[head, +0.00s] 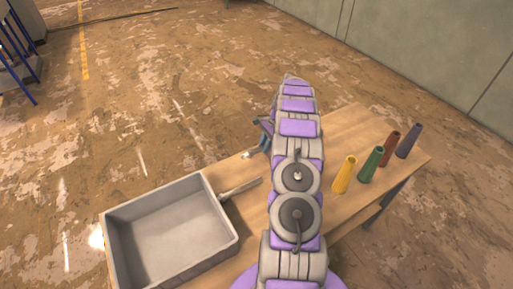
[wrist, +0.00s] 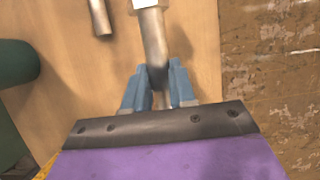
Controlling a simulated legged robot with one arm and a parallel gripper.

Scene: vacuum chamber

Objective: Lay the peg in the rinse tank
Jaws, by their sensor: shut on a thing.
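The peg (wrist: 153,37), a grey metal rod with a pale hexagonal end, is in my gripper (wrist: 160,82) in the wrist view. The blue fingers are shut on it, and its hexagonal end points away from my gripper. In the head view my gripper (head: 264,136) is partly hidden behind my arm, over the far edge of the table, and only a small pale end of the peg (head: 247,155) shows. The rinse tank (head: 170,233), an open grey rectangular box, stands at the left end of the table, apart from my gripper. Its visible floor is bare.
A grey metal rod (head: 240,187) lies on the wooden table (head: 335,215) beside the tank. Yellow (head: 344,175), green (head: 371,163), red-brown (head: 390,148) and purple-grey (head: 409,141) tapered cones stand at the right. A blue railing (head: 18,50) is far left.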

